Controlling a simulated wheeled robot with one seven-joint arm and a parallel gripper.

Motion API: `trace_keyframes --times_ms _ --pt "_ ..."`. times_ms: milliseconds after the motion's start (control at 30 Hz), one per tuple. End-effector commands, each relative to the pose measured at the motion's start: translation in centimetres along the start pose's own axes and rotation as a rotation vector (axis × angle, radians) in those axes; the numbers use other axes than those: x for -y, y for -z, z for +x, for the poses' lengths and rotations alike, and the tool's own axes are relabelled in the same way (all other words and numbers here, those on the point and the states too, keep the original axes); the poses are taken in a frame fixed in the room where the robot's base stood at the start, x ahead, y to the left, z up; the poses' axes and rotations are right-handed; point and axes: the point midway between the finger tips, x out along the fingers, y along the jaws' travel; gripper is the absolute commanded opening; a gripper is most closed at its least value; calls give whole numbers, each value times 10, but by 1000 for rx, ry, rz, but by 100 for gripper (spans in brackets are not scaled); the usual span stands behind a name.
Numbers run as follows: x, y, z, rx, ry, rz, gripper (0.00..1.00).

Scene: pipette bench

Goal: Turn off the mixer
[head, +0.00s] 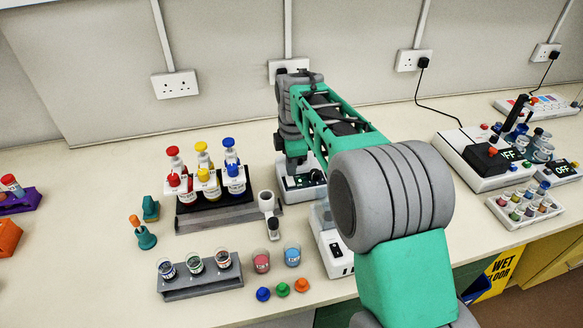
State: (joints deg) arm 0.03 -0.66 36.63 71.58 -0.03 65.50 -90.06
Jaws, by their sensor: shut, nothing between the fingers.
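A white bench unit with a dark panel (310,181) stands behind the middle of the bench, partly hidden by my arm. It may be the mixer; its display cannot be read. My gripper (296,168) points down right over its left part, shut and empty. Whether the fingertips touch it cannot be told. A second white unit (333,248) stands in front of it, largely hidden by my arm. At the right, a white unit with a black block (486,158) has a display that seems to read OFF. Another small unit (560,170) beside it also seems to show OFF.
Two cups (262,261) and several coloured caps lie in front. A tube rack (523,208) is at the right.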

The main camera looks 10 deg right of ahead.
Motion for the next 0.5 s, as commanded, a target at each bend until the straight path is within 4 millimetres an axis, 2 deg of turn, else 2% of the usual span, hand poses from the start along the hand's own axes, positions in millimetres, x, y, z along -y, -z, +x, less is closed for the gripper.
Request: trace_keyframes --times_ms 200,500 --pt "0 0 17 0 -1 0 0" --pt "0 0 19 0 -1 0 0"
